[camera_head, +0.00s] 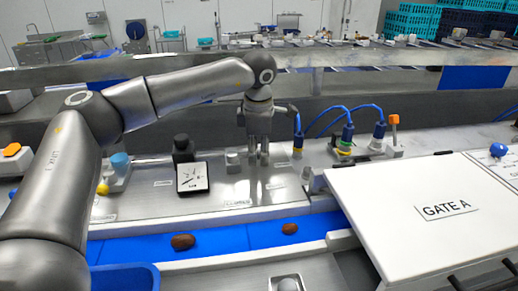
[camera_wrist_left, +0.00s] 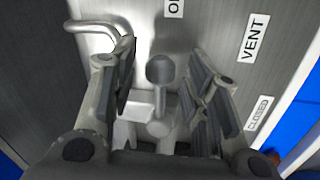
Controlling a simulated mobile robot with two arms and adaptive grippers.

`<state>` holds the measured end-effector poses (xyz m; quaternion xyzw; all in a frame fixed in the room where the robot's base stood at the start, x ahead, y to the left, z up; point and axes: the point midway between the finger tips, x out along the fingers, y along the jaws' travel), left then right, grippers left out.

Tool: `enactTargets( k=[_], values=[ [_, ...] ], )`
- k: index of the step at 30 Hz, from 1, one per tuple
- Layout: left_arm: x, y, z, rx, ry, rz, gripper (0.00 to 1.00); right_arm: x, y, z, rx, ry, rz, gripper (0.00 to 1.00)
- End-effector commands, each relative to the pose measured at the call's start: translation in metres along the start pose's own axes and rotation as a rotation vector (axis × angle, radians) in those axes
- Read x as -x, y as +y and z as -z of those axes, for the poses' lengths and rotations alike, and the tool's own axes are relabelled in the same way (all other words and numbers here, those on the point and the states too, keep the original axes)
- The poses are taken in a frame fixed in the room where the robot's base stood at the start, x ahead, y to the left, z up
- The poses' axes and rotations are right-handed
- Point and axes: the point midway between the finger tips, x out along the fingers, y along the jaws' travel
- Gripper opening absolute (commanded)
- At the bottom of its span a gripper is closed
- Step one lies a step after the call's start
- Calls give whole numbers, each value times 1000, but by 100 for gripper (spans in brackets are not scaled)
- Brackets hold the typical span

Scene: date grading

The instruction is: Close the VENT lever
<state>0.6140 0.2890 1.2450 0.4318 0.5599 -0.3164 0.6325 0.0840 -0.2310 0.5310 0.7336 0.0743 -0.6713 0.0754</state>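The VENT lever (camera_wrist_left: 160,70) has a round grey knob and stands on a pale base on the metal panel. The VENT label (camera_wrist_left: 254,38) is to its right in the left wrist view, with a CLOSED label (camera_wrist_left: 259,113) below that and a partly cut-off label beginning with O (camera_wrist_left: 174,8) at the top. My left gripper (camera_wrist_left: 163,85) is open, with one finger on each side of the knob. I see gaps on both sides of it. In the head view my left gripper (camera_head: 259,157) points down at the panel and mostly hides the lever.
A dial gauge (camera_head: 193,178) stands left of the gripper. Blue cables with connectors (camera_head: 347,133) are to the right. A white GATE A cover (camera_head: 420,215) fills the right front. Brown dates (camera_head: 183,242) lie on the blue belt (camera_head: 225,240). Dark shapes at bottom right may be my right gripper.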

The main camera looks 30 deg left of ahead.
Motion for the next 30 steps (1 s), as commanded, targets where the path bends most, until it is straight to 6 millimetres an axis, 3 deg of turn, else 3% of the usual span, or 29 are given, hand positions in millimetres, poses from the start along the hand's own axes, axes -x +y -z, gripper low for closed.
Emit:
enactTargets(
  k=[1, 9, 20, 30],
  values=[
    [0, 0, 0, 0, 0, 0, 33, 0, 0, -2, 0, -3, 1, 64],
    [0, 0, 0, 0, 0, 0, 0, 0, 0, -2, 1, -3, 0, 64],
    [0, -1, 0, -15, -4, 0, 0, -2, 6, 1, 4, 2, -6, 64],
    [0, -13, -1, -181, -38, 0, 0, -15, 6, 0, 5, 3, -7, 64]
  ],
)
